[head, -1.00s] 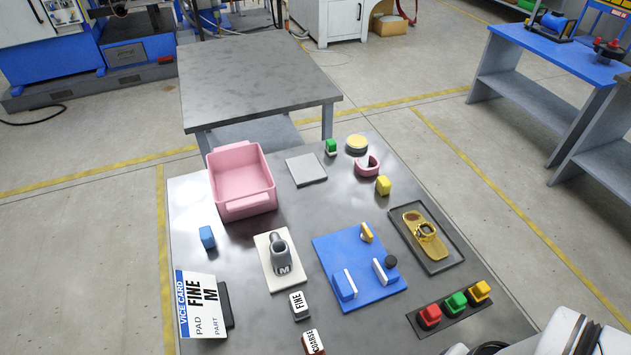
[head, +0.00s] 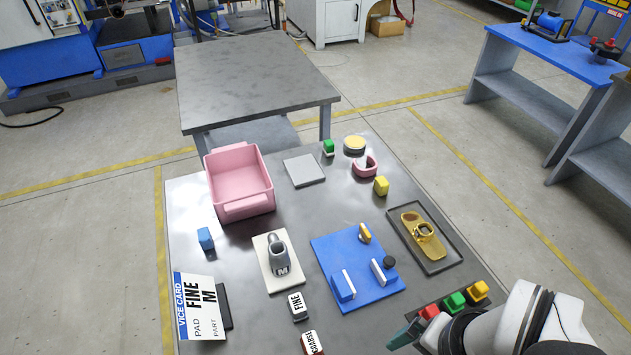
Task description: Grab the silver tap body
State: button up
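The silver tap body (head: 278,250) stands on a cream plate (head: 291,282) left of the table's middle. It is grey, with a ring-like upper part and an "M" mark on its near end. My gripper (head: 403,335) is at the lower right, at the front of my white arm. It is well to the right of the tap body and nearer the camera, apart from it. Only a dark grey-green finger part shows, so I cannot see whether it is open or shut. The tap body is fully in view.
A blue fixture (head: 350,297) with upright blocks lies between my gripper and the tap body. Blocks marked FINE (head: 298,306) and COARSE (head: 313,343) stand nearby. A gold tap part (head: 422,236) lies in a dark tray (head: 453,262). A pink bin (head: 246,207) and vice card (head: 199,307) are left.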

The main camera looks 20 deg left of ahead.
aim_at(280, 256)
jog(key=w+a+f+n+t+y, duration=0.1)
jog(key=w+a+f+n+t, duration=0.25)
jog(key=w+a, duration=0.35)
jog(key=w+a+f+n+t+y, duration=0.1)
jog(key=w+a+f+n+t, duration=0.2)
jog(key=w+a, duration=0.4)
jog(key=a+f+n+y, duration=0.1)
jog(key=a+n+y, duration=0.1)
jog(key=a, duration=0.2)
jog(key=s+a+f+n+t+y, duration=0.1)
jog(key=a+f+n+y, duration=0.1)
jog(key=a, duration=0.3)
jog(key=a+f+n+t+y, duration=0.1)
jog(key=a+f+n+y, duration=0.1)
jog(key=a, duration=0.2)
jog(key=shift+s+a+n, duration=0.35)
jog(key=shift+s+a, duration=0.05)
jog(key=shift+a+f, duration=0.1)
jog(key=shift+f, duration=0.3)
jog(key=x, duration=0.4)
jog(key=shift+w+a, duration=0.1)
jog(key=shift+w, duration=0.1)
grip_shut()
